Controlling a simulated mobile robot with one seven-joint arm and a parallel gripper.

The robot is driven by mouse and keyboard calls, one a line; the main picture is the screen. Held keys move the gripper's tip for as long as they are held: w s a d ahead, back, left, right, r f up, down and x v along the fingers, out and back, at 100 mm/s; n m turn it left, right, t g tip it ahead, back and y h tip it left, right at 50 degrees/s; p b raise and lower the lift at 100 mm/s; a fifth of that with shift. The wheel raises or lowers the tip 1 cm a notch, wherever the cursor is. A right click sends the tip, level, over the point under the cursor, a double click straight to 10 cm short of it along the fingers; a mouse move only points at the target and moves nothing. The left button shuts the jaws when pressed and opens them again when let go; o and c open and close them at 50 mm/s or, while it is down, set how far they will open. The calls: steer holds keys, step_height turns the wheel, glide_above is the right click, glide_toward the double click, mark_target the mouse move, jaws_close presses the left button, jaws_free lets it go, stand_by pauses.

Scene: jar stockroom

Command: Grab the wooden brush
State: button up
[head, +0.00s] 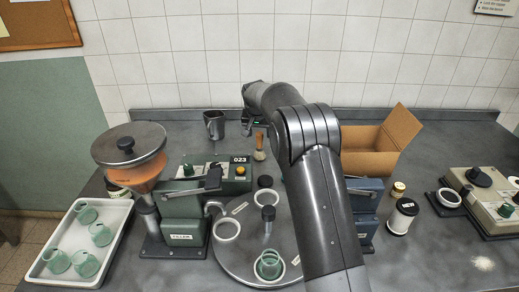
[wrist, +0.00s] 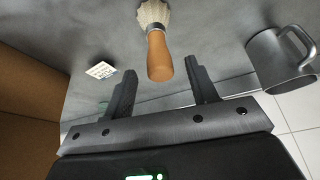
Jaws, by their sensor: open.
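The wooden brush (head: 259,148) stands upright on the grey bench in the head view, behind the round turntable. In the wrist view the brush (wrist: 158,52) shows its orange-brown handle towards me and its pale bristles away from me. My gripper (wrist: 161,70) is open and empty. The end of the brush handle lies between the lines of its two fingers, close to the fingertips, with no visible contact. In the head view my gripper (head: 259,128) is small, just above the brush, and partly hidden by my arm.
A grey metal mug (wrist: 278,62) stands to one side of the brush, also in the head view (head: 214,126). An open cardboard box (head: 368,163) is on the other side. The green filler machine (head: 184,233) and turntable (head: 230,262) stand nearer. A tray (head: 62,278) holds several green jars.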

mark_target(260, 139)
steer(key=x, duration=0.5)
steer(key=c, duration=1.1)
